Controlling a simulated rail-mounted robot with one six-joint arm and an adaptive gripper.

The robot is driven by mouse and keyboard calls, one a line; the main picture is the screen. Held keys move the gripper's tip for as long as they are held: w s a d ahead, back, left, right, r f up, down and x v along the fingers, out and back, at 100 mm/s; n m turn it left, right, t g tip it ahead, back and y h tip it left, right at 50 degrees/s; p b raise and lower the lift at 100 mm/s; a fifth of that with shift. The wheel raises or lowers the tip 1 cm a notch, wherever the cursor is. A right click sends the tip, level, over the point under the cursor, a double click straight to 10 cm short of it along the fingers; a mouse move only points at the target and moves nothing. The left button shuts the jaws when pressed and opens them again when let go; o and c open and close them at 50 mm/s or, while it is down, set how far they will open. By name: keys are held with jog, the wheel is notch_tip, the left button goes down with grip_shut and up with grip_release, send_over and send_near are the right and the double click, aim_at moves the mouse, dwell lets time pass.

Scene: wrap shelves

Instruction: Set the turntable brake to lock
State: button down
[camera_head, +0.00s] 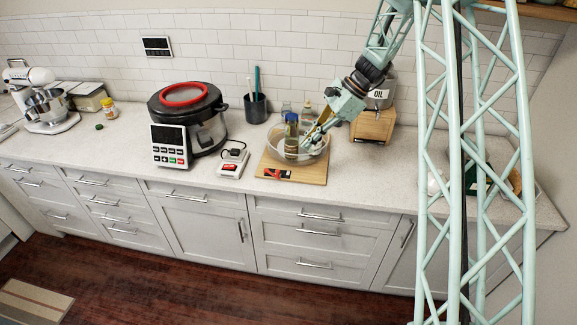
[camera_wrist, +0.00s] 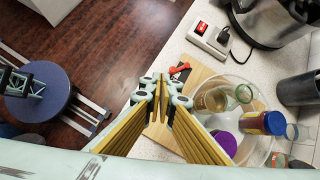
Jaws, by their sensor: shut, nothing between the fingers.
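The turntable is a clear round tray (camera_head: 318,155) on a wooden board (camera_head: 301,175), holding several jars and bottles. A red brake lever (camera_head: 275,173) on a dark plate sits at the board's front left. In the wrist view the red lever (camera_wrist: 180,68) lies just beyond and right of my fingertips, with a visible gap. Any lock markings are too small to read. My gripper (camera_head: 311,139) is shut and empty, over the tray in the head view; in the wrist view its yellow-padded fingers (camera_wrist: 160,82) meet near the board's front edge.
A switch box with a red rocker (camera_head: 230,166) and plug stands left of the board, beside a large cooker (camera_head: 204,130). A dark utensil cup (camera_head: 255,107) and a wooden box with an OIL canister (camera_head: 373,125) stand behind. Counter in front of the board is clear.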

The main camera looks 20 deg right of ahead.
jog(key=w+d+f+m+p, duration=0.1)
jog(key=w+d+f+m, duration=0.1)
jog(key=f, duration=0.4)
jog(key=shift+w+d+y, duration=0.3)
jog(key=shift+w+d, duration=0.2)
jog(key=shift+d, duration=0.2)
jog(key=shift+a+f, duration=0.1)
jog(key=shift+f, duration=0.05)
jog(key=p+x, duration=0.1)
jog(key=x, duration=0.9)
jog(key=shift+w, duration=0.15)
jog(key=a, duration=0.1)
jog(key=a+p, duration=0.1)
jog(key=shift+w+a+f, duration=0.15)
jog(key=shift+w+a, duration=0.1)
jog(key=shift+a, duration=0.1)
jog(key=shift+w+a+f, duration=0.1)
jog(key=shift+a+f, duration=0.1)
jog(key=shift+a, duration=0.3)
jog(key=shift+m+t+b, duration=0.35)
jog(key=shift+m+t, duration=0.05)
